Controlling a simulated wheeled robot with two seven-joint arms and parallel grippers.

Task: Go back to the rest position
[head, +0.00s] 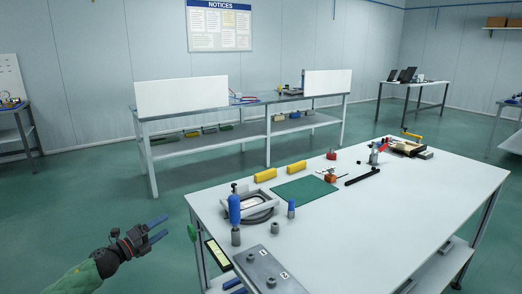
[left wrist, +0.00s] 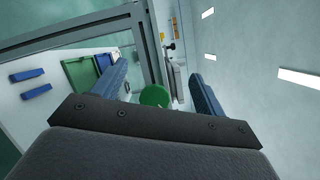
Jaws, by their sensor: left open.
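My left gripper (head: 164,228) is open and empty. It hangs in the air over the floor, left of the white-topped table (head: 400,215), with its two blue fingers pointing towards the table. In the left wrist view the two fingers (left wrist: 160,92) stand wide apart. A green round thing (left wrist: 155,96) shows beyond and between them, apart from them. A green knob (head: 192,232) shows at the table's left edge in the head view, to the right of my gripper. My right gripper is not in view.
A grey plate marked 1 and 2 (head: 262,266) lies at the table's near left corner. Behind it stand a blue-handled tool (head: 234,208) and a grey frame (head: 262,203). A green mat (head: 304,190) lies further back. Floor left of the table is clear.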

